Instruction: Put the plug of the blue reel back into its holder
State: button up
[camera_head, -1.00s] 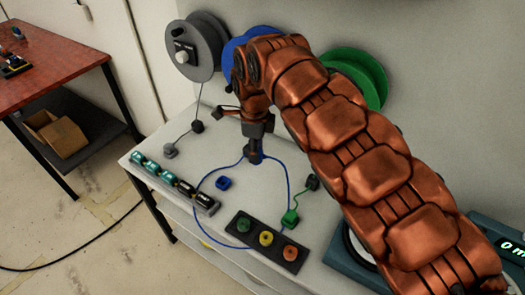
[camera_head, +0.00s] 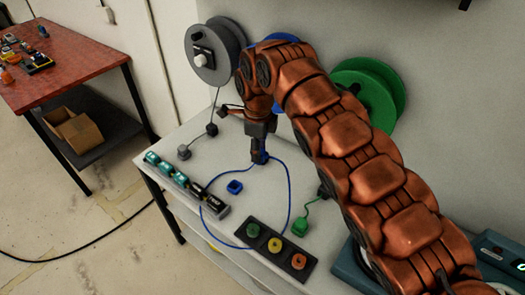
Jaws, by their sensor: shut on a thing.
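My gripper (camera_head: 259,157) is over the white bench top (camera_head: 190,215), pointing down. It is shut on the blue plug (camera_head: 262,159), which is mostly hidden by the fingers. A blue cable (camera_head: 289,195) runs from there in a wide loop across the bench. The blue reel (camera_head: 279,38) is on the wall, largely hidden behind my arm. A small blue square holder (camera_head: 234,187) sits on the bench to the left of and nearer than the gripper, apart from it.
A grey reel (camera_head: 215,52) and a green reel (camera_head: 370,90) hang on the wall. A grey plug (camera_head: 184,152) and green plug (camera_head: 299,228) lie on the bench. A row of teal and black blocks (camera_head: 180,178) and a dark tray (camera_head: 268,262) with coloured buttons stand near the front edge.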

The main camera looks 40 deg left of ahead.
jog(key=shift+s+a+r, duration=0.1)
jog(key=shift+s+a, duration=0.05)
jog(key=shift+a, duration=2.55)
